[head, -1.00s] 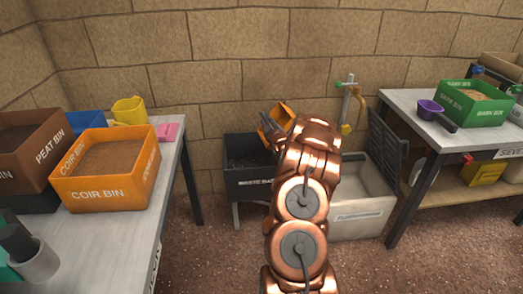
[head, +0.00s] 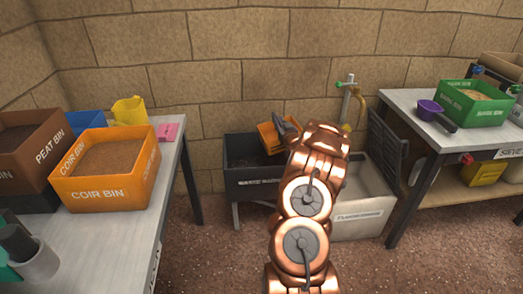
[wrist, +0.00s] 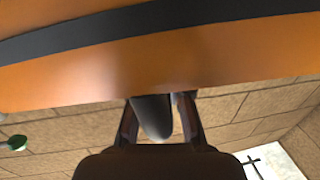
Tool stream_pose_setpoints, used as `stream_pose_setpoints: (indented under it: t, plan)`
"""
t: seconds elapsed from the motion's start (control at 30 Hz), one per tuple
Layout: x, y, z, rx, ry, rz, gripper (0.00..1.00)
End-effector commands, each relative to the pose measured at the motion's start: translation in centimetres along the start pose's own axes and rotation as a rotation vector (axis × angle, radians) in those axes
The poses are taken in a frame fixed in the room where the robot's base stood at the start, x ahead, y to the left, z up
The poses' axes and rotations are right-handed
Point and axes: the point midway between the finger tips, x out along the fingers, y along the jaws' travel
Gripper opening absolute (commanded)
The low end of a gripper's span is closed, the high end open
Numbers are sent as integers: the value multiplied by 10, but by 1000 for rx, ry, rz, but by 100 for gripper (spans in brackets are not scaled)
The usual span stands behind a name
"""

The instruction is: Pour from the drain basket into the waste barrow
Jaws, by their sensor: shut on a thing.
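The waste barrow (head: 253,183) is a dark, labelled trough on legs against the brick wall; dark material shows inside it. The orange drain basket (head: 268,139) is tilted over the barrow's right end; I cannot tell whether it touches the rim. My gripper (head: 288,128) is at the basket's right side, partly hidden by my arm. In the wrist view, my gripper (wrist: 158,112) is shut on the basket's dark handle (wrist: 152,118). The orange basket (wrist: 200,60) with a dark band fills the top. The basket's inside and any contents are hidden.
A pale sink (head: 368,205) with a tap (head: 347,98) and a dark rack (head: 388,145) stands right of the barrow. A left table holds an orange coir bin (head: 105,185) and a brown peat bin (head: 40,150). The right table holds a green bin (head: 475,108) and purple scoop (head: 429,110).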

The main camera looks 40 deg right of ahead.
Motion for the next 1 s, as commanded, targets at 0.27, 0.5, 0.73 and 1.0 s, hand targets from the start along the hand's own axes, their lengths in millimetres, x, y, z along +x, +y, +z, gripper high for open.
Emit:
stream_pose_setpoints:
  t: [0.27,0.5,0.73,1.0]
  plan:
    - [0,10,12,182,0,-1,0]
    - [0,10,10,179,1,-1,0]
    - [0,11,-7,178,2,-1,0]
    - [0,12,-28,177,1,-1,0]
